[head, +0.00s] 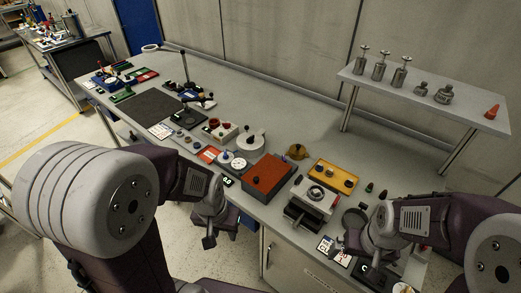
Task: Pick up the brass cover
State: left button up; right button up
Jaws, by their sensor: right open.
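A small brass-coloured domed piece (298,152), which looks like the brass cover, sits on the grey workbench behind the gap between a red-brown box and a yellow tray. Neither gripper touches it. My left gripper (209,238) hangs in front of the bench's near edge, left of and nearer than the brass piece; its jaw opening cannot be made out. My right gripper (358,243) is open over the right front of the bench, to the right of and nearer than the brass piece.
The red-brown box (268,176), yellow tray (335,177) and a machine vise (311,203) crowd the brass piece's near side. A raised shelf (385,88) with several metal weights stands behind right. Bare bench (290,122) lies behind the brass piece.

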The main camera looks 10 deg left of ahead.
aim_at(297, 152)
jog(key=i+j+z, duration=0.15)
jog(key=j+z, duration=0.3)
jog(key=i+j+z, duration=0.15)
jog(key=j+z, duration=0.55)
jog(key=z, duration=0.15)
jog(key=j+z, duration=0.85)
jog(key=k+j+z, duration=0.2)
jog(key=j+z, duration=0.25)
jog(key=l, duration=0.1)
